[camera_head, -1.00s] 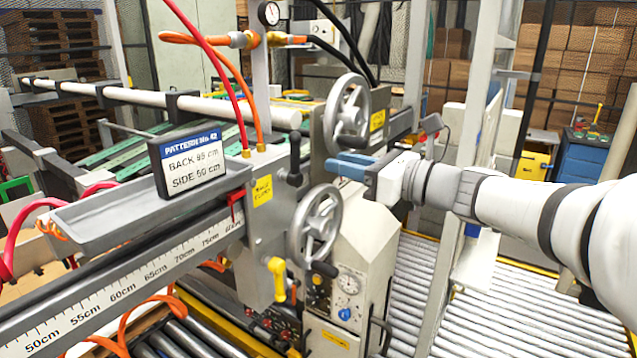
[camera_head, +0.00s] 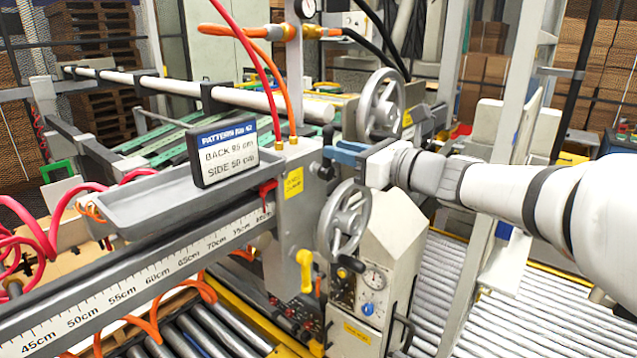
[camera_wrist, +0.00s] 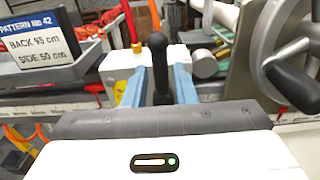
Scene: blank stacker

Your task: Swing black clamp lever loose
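The black clamp lever (camera_head: 328,136) stands upright on the grey carriage block of the machine, its round knob on top. In the wrist view the lever (camera_wrist: 158,62) is between my two blue fingers. My gripper (camera_head: 334,154) reaches in from the right, its fingertips level with the lever. In the wrist view my gripper (camera_wrist: 162,78) is open, with a finger on each side of the lever and narrow gaps showing. Contact with the lever cannot be made out. In the head view the fingers hide the lever's lower part.
A handwheel (camera_head: 344,220) sits just below my gripper, and another handwheel (camera_head: 381,104) is behind it. A yellow lever (camera_head: 305,270) hangs lower on the block. Red and orange hoses rise left of the clamp lever. A grey tray (camera_head: 150,205) holds the pattern sign (camera_head: 222,153).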

